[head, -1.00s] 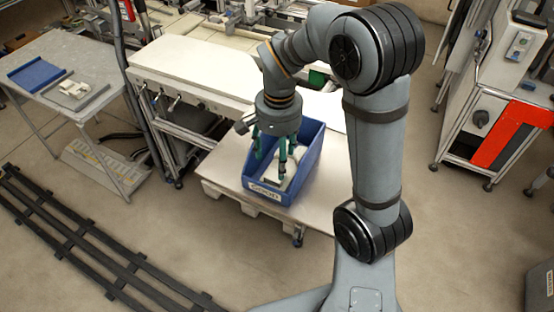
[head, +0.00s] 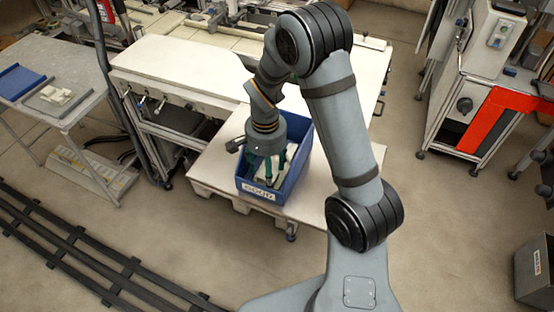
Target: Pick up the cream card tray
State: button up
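A pale cream piece (head: 268,181) lies low inside a blue bin (head: 284,197) with a "GOOD" label on its front. It may be the card tray; its outline is partly hidden by the fingers. My gripper (head: 268,172) points down into the bin, with its teal fingers spread apart around or just above the cream piece. I cannot tell whether they touch it. Another cream piece (head: 57,95) sits on a grey tray (head: 42,105) on the left table.
The blue bin stands on a low white-topped platform (head: 214,170). A long white bench (head: 180,68) is behind it. A blue tray (head: 18,82) lies on the left table (head: 75,60). A grey cabinet with a red panel (head: 492,127) stands at right.

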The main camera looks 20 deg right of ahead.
jog(key=shift+f, duration=0.25)
jog(key=shift+c, duration=1.2)
jog(key=c, duration=1)
jog(key=shift+c, duration=0.2)
